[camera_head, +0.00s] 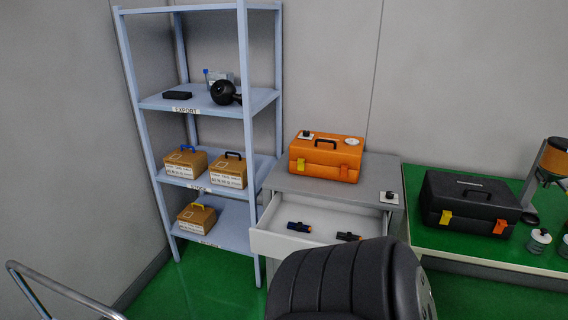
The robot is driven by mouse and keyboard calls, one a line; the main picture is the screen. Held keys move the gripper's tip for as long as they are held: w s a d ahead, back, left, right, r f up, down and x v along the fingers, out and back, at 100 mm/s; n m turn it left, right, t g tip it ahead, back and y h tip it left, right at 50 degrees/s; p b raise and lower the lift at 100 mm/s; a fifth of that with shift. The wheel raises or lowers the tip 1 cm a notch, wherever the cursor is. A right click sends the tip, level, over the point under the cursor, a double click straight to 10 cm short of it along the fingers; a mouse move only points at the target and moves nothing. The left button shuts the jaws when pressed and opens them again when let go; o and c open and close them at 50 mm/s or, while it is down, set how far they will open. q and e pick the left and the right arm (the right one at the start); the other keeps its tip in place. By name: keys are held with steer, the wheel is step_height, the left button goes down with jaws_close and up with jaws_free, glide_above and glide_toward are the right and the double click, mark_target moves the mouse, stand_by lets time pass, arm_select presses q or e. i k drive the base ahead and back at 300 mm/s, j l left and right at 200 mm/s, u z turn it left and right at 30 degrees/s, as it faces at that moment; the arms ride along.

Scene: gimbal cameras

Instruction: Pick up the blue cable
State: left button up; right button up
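I cannot surely tell which thing is the blue cable. A small blue curved piece (188,148) sits on top of the left cardboard box (180,169) on the middle shelf. Two small dark blue pieces with orange ends, one on the left (299,227) and one on the right (348,236), lie apart in the open white drawer (275,241). Another small blue bit (206,73) shows at the back of the upper shelf. Neither of my grippers is in view.
The blue-grey shelf rack (151,102) also holds several boxes and a black round device (223,92). An orange case (325,155) stands on the grey cabinet (285,181). A black case (470,200) is on the green table (417,235). A large black ribbed shape (345,280) blocks the front.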

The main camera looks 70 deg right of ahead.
mark_target(299, 226)
steer(key=z, duration=2.4)
steer(key=i+l, duration=0.3)
steer(key=l, duration=0.15)
steer(key=i+l+u, duration=0.1)
steer(key=i+l, duration=0.15)
steer(key=l, duration=0.2)
